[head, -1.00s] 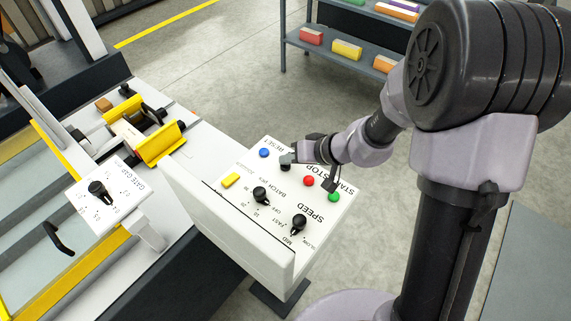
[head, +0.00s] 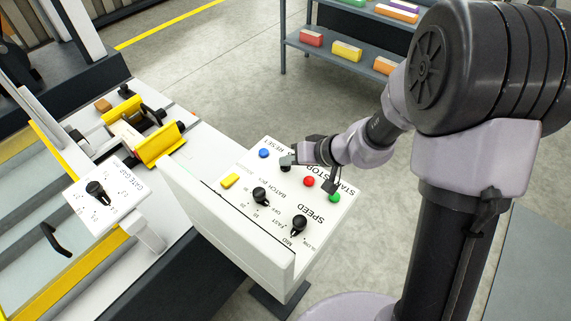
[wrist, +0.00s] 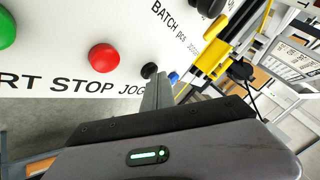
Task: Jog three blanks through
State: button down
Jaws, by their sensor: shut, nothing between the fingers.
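The white control panel (head: 240,207) carries a black JOG button (wrist: 149,70), a red STOP button (head: 309,181), a green START button (head: 334,197) and a blue RESET button (head: 264,153). My gripper (head: 288,160) is shut and empty, with its fingertips at the JOG button. In the wrist view the fingertips (wrist: 157,82) overlap the button's lower edge; I cannot tell whether they touch or press it. In the head view the gripper partly hides the button.
Black SPEED (head: 299,223) and BATCH (head: 261,195) knobs and a yellow button (head: 230,180) share the panel. A GATE GAP knob (head: 97,189) and yellow guides (head: 160,145) lie left. A shelf (head: 340,57) with coloured boxes stands behind; the floor between is clear.

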aim_at(289, 168)
jog(key=shift+r, duration=0.9)
jog(key=shift+r+p, duration=1.45)
jog(key=shift+r, duration=1.05)
